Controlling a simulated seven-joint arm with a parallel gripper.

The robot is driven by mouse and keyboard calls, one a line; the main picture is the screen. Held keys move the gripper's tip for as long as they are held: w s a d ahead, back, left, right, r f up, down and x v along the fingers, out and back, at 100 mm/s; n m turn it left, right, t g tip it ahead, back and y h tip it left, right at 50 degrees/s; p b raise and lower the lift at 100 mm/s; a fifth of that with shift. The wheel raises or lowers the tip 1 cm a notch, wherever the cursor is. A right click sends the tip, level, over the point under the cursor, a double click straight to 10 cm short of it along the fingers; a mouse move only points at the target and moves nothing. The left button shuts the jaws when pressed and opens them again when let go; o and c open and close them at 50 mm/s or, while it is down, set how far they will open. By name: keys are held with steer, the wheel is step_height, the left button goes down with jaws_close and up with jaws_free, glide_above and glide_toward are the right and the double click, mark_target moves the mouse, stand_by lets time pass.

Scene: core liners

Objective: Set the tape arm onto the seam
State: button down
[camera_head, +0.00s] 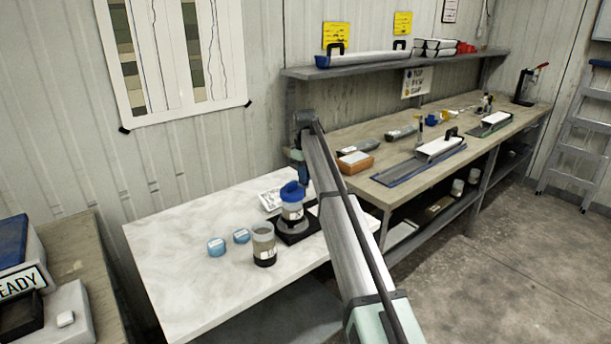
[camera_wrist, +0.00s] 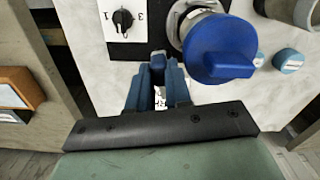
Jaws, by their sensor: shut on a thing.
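Pale core liners lie on the wooden bench: one (camera_head: 438,147) with a black arm-like fitting (camera_head: 452,133) on it, and a smaller one (camera_head: 495,118) farther back. That fitting may be the tape arm; I cannot tell, and no seam is readable. My gripper (camera_head: 304,187) is low over the white table, beside a jar with a blue lid (camera_head: 291,190). In the wrist view my blue fingers (camera_wrist: 158,75) close together on a small dark blue piece, unclear in shape. The blue lid (camera_wrist: 218,48) is just right of them.
The jar stands on a black dial unit (camera_head: 296,231). A dark-based clear jar (camera_head: 263,244) and two small blue-topped pots (camera_head: 216,247) stand nearby on the white table (camera_head: 180,290). A brick-coloured box (camera_head: 355,162) sits at the bench's near end. The white table's left part is clear.

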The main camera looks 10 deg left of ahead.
stand_by(0.4)
steer(key=c, duration=1)
jaws_free()
steer(key=shift+c, duration=0.2)
steer(key=shift+r, duration=0.1)
step_height(320, 180, up, 14)
